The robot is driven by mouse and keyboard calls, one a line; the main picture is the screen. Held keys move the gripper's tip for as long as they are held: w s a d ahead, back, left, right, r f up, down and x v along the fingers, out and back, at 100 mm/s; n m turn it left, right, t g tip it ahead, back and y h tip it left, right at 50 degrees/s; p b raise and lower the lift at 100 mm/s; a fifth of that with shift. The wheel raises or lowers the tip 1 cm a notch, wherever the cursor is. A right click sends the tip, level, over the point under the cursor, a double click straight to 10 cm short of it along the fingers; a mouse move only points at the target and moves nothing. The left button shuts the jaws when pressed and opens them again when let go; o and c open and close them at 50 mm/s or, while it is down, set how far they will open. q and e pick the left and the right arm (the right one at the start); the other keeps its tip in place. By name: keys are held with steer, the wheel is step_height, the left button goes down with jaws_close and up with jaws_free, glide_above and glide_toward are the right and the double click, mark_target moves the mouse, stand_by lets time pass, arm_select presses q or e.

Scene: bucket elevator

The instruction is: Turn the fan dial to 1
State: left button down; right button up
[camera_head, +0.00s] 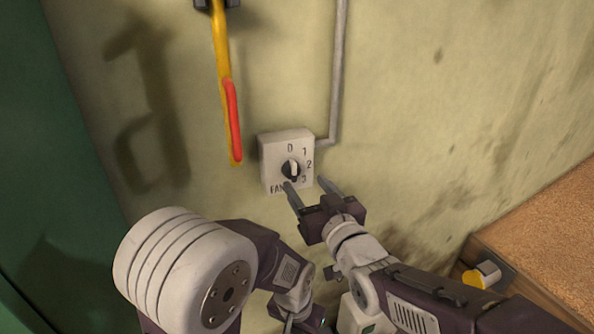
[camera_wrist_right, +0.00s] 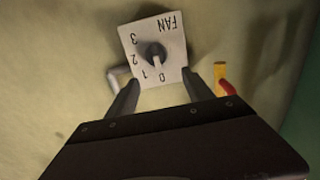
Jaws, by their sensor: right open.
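A white fan dial box (camera_head: 272,160) is on the wall in the head view, marked 0, 1, 2, 3 and FAN. Its round dark dial (camera_head: 291,170) has a pale pointer aimed up close to 0. In the right wrist view the box appears upside down, and the dial (camera_wrist_right: 156,51) has its pointer near 0, on the side towards 1. My right gripper (camera_head: 305,183) is open in front of the box's lower part. Its two fingers (camera_wrist_right: 162,92) are spread either side of the box's near edge, with nothing between them. My left arm is low in the head view; its fingers cannot be made out.
A yellow lever (camera_head: 222,60) with a red section hangs to the upper left of the box. A grey conduit (camera_head: 338,70) runs up from the box's right. A green panel (camera_head: 40,120) is at left. A brown ledge (camera_head: 545,235) with a yellow-and-grey part (camera_head: 482,275) is at lower right.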

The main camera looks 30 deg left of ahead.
mark_target(295, 169)
steer(key=p+x, duration=0.1)
steer(key=x, duration=0.2)
steer(key=p+x, duration=0.1)
steer(key=x, duration=0.2)
steer(key=shift+w+f, duration=0.1)
steer(key=shift+w, duration=0.3)
steer(key=shift+a, duration=0.55)
steer(key=shift+w+f, duration=0.1)
steer(key=shift+w, duration=0.35)
steer(key=shift+s+a, duration=0.1)
jaws_close()
